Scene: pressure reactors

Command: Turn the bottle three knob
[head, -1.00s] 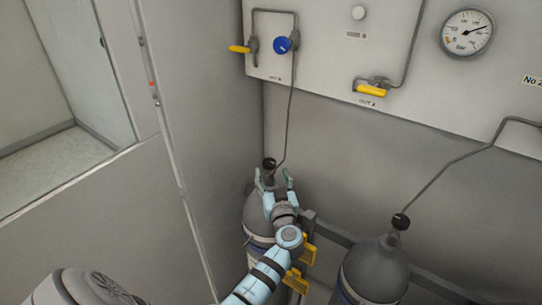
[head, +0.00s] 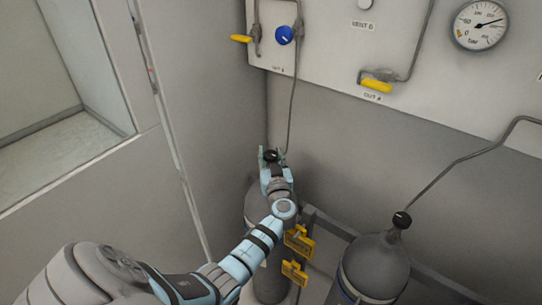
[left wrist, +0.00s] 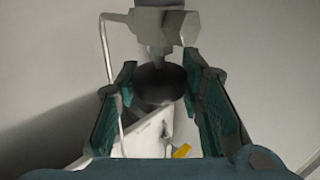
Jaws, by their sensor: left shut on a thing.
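A grey gas bottle (head: 252,208) stands in the corner by the side wall, with a black knob (head: 271,155) on top. My left gripper (head: 272,158) is at that knob, with its fingers on either side of it. In the left wrist view, the dark round knob (left wrist: 160,84) sits between the two teal fingers, and the gripper is shut on it. My arm covers much of this bottle. A second grey bottle (head: 375,266) with its own black knob (head: 401,220) stands to the right, apart from the gripper. No bottle number is legible. My right gripper is not in view.
A wall panel above carries a blue knob (head: 284,35), a yellow lever (head: 377,86) and a pressure gauge (head: 480,25). Thin pipes run down to the bottles. Yellow brackets (head: 298,241) on a grey rail sit close to my left forearm.

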